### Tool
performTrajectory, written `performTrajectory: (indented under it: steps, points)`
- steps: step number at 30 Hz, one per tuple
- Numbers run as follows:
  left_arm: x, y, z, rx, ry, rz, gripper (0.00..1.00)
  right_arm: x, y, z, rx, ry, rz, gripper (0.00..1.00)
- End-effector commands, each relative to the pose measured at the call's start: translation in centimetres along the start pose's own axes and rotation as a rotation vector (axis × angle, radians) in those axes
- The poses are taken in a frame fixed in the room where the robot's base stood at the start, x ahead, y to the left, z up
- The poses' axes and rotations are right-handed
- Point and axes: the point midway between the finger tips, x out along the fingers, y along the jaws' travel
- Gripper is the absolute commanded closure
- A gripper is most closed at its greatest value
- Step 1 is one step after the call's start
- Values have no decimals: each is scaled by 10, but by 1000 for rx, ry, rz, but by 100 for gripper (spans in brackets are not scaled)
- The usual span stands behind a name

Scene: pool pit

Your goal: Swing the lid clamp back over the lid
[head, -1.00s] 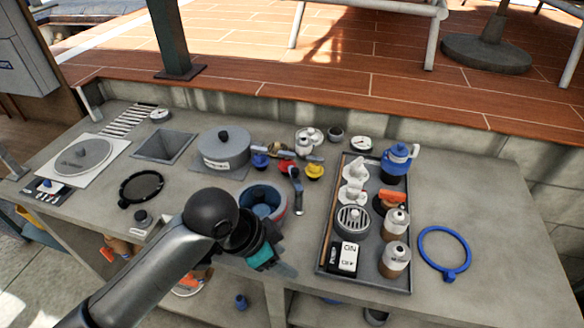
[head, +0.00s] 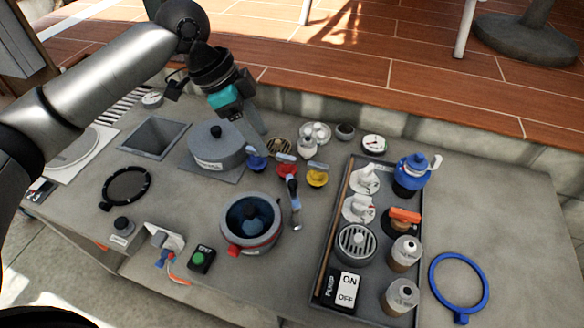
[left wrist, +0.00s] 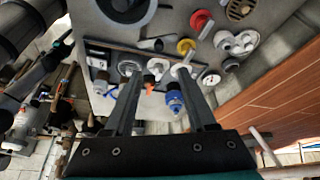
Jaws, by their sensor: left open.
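An open grey pot (head: 268,239) with red side parts and a blue inside stands mid-counter. A dark lever with a metal end (head: 294,205), which looks like the lid clamp, stands at the pot's right side, not across its mouth. It also shows in the left wrist view (left wrist: 152,44). My left gripper (head: 258,128) is open and empty, above the back of the counter beyond the pot. Its fingers show apart in the left wrist view (left wrist: 162,85). My right gripper is out of view.
A large grey lidded vessel (head: 215,158) stands behind the pot, with red (head: 286,171) and yellow (head: 317,178) valve handles to its right. A tray (head: 322,268) of parts and a blue ring (head: 432,277) lie right. A green button box (head: 201,259) stands in front.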

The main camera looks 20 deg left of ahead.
Motion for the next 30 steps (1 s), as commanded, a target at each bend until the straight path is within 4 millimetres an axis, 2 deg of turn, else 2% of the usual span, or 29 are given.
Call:
performTrajectory:
  steps: [1,3,6,12,18,24,30]
  points:
    - [10,1,0,0,-2,4,43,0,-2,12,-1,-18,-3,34]
    - [23,2,0,1,0,5,43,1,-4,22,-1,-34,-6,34]
    - [45,2,0,1,-1,5,43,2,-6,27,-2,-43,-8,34]
    - [89,2,0,1,-1,4,43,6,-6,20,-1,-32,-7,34]
    - [123,1,0,0,-2,2,43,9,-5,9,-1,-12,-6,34]
    - [140,1,0,1,-1,0,43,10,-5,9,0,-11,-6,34]
    - [143,1,0,2,-1,-1,43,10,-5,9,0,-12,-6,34]
